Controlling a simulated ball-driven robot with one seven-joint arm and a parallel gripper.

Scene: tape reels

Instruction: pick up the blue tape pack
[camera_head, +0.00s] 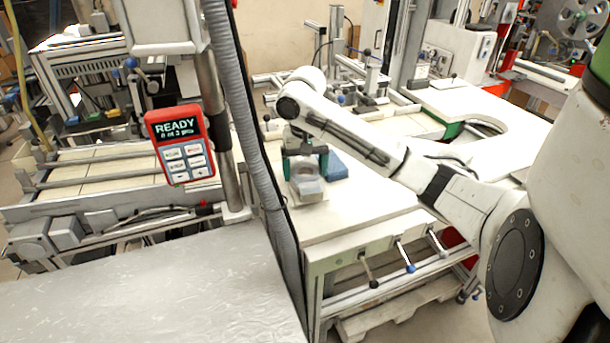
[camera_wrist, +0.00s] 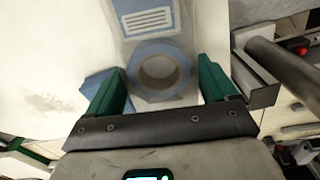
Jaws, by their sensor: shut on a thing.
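The blue tape pack (camera_wrist: 158,73) is a clear pack with a blue-edged ring and a blue label, seen between the two green fingers in the wrist view. My gripper (camera_wrist: 163,85) is shut on it. In the head view my gripper (camera_head: 305,163) points down over the white table, with the clear pack (camera_head: 307,187) below and between its fingers. I cannot tell whether the pack touches the table.
A blue block-like item (camera_head: 335,166) lies close on the right of my gripper in the head view. The white table (camera_head: 365,205) is clear in front. A grey hose and post (camera_head: 245,110) stand at the left, with a red READY keypad (camera_head: 181,143).

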